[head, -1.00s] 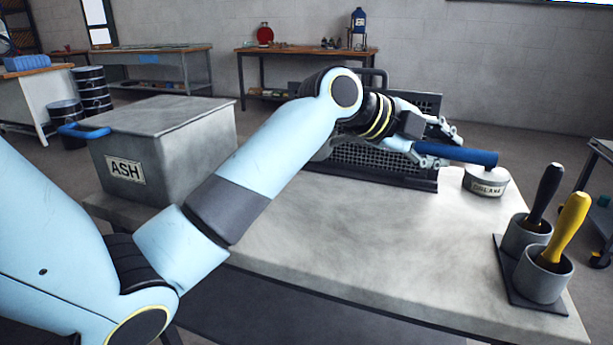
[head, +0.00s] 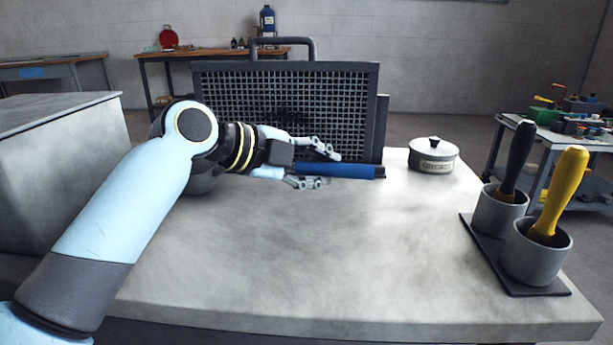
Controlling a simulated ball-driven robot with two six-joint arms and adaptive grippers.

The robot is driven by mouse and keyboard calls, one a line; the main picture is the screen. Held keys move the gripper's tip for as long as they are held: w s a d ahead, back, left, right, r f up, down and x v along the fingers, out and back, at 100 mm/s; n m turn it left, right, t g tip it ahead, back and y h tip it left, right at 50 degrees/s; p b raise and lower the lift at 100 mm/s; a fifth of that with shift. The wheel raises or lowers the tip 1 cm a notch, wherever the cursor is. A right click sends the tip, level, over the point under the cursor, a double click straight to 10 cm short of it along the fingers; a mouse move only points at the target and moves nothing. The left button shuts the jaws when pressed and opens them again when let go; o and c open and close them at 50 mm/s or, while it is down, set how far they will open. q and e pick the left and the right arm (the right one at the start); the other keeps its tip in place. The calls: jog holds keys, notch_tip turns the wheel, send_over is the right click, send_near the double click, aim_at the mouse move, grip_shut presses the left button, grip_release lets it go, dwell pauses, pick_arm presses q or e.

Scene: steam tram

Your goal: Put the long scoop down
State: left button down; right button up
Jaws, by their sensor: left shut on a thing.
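My left gripper (head: 312,168) is shut on a blue handle, the visible part of the long scoop (head: 350,170). The handle points right, roughly level, in front of the dark mesh screen. The rest of the scoop is hidden by my gripper and arm. I cannot tell whether the scoop touches the grey tabletop (head: 300,250) or hangs a little above it. My right gripper is not in view.
A mesh screen (head: 290,105) stands at the table's back. A lidded pot (head: 432,156) sits right of the handle. Two cups (head: 537,255) hold black-handled and yellow-handled tools at the right. A grey box (head: 60,165) stands left. The table's middle and front are clear.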

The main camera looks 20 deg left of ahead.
pick_arm(q)
jog(key=shift+w+f, duration=0.2)
jog(key=shift+f, duration=0.4)
jog(key=shift+a+r, duration=0.1)
jog(key=shift+r, duration=0.05)
jog(key=shift+s+r, duration=0.15)
jog(key=shift+f, duration=0.3)
jog(key=c, duration=1.4)
grip_release()
jog(key=shift+o, duration=1.4)
jog(key=shift+r, duration=0.1)
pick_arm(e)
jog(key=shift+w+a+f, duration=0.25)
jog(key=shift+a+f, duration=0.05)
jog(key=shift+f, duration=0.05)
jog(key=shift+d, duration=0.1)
